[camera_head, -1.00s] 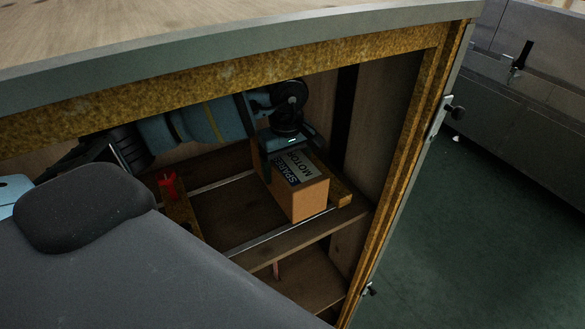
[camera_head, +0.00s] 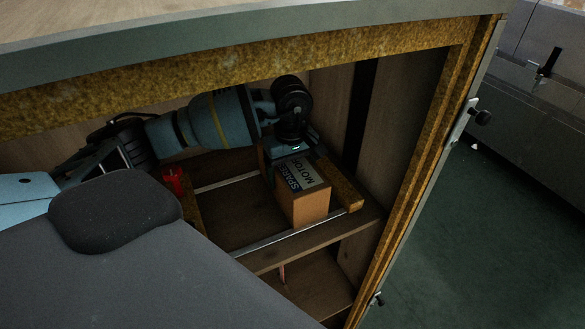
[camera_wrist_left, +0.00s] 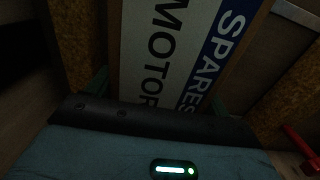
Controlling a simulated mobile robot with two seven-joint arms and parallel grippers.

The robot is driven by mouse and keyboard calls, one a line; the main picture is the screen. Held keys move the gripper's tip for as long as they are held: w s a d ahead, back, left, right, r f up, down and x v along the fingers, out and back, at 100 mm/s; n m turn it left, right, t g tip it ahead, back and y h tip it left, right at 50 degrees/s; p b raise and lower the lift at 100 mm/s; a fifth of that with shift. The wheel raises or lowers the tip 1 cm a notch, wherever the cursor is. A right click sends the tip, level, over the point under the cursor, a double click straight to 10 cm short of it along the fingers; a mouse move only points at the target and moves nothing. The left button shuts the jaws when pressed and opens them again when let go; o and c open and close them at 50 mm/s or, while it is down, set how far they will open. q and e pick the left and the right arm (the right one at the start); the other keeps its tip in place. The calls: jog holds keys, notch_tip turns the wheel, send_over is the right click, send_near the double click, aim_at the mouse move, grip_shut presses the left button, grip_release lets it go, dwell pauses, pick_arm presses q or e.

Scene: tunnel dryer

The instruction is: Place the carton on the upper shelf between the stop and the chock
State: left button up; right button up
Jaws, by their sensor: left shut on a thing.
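The brown carton (camera_head: 303,207), with a white and blue "SPARES MOTOR" label, is upright over the right part of the upper shelf (camera_head: 232,212). Its label also shows in the left wrist view (camera_wrist_left: 170,45). My left gripper (camera_head: 288,160) comes from the left and is shut on the carton's far part. A tan block (camera_head: 341,186), seemingly the stop, lies just right of the carton. Another block (camera_head: 190,207) with a red handle (camera_head: 173,181), seemingly the chock, is at the left. I cannot tell whether the carton's bottom touches the shelf. My right gripper is not in view.
Two metal strips cross the shelf, the front one (camera_head: 262,243) near the carton. The cabinet's top beam (camera_head: 230,77) hangs close above my left arm. A right post (camera_head: 425,140) bounds the opening. A lower shelf (camera_head: 318,285) lies below. Bare shelf shows left of the carton.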

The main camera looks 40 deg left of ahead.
pick_arm(q)
jog(key=shift+w, duration=0.1)
jog(key=o, duration=2)
notch_tip(320, 180, up, 12)
jog(key=shift+r, duration=0.1)
